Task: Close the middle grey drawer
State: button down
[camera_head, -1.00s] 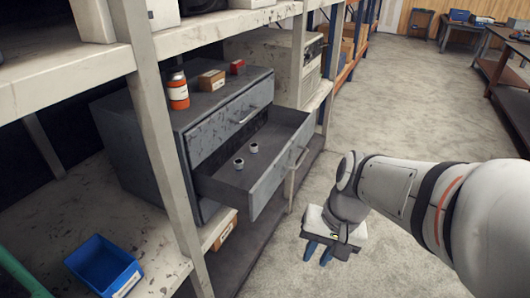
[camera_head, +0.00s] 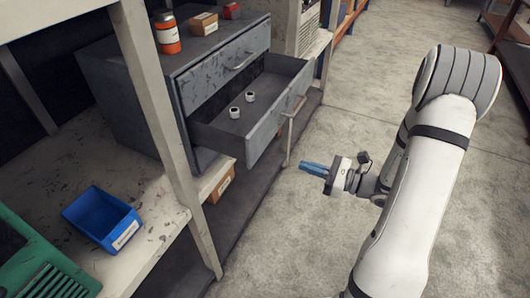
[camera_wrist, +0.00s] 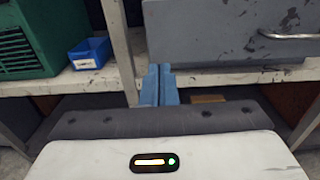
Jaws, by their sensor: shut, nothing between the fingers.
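The grey drawer (camera_head: 262,139) below the top drawer stands pulled well out of the grey cabinet (camera_head: 118,90). Its handle (camera_head: 296,106) is on the front panel, and two small white round pieces (camera_head: 242,105) lie inside. In the wrist view, the scuffed drawer front (camera_wrist: 215,35) fills the upper right, with its handle (camera_wrist: 288,36) at the right edge. My gripper (camera_head: 303,165) has its blue fingers together and empty. It is in front of the drawer, apart from it, pointing toward the shelf. In the wrist view, the fingertips (camera_wrist: 160,68) overlap the drawer front's lower left corner.
The top drawer (camera_head: 222,69) is shut. An orange-labelled can (camera_head: 167,36) and a small brown box (camera_head: 203,23) stand on the cabinet. A pale shelf post (camera_head: 165,130) rises left of the drawer. A blue bin (camera_head: 100,218) sits on the lower shelf. The floor (camera_head: 290,235) is clear.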

aim_at(255, 148)
jog(key=p+x, duration=0.2)
jog(key=x, duration=1.2)
jog(key=shift+w+d+f, duration=0.15)
jog(key=shift+w, duration=0.05)
jog(key=shift+w, duration=0.1)
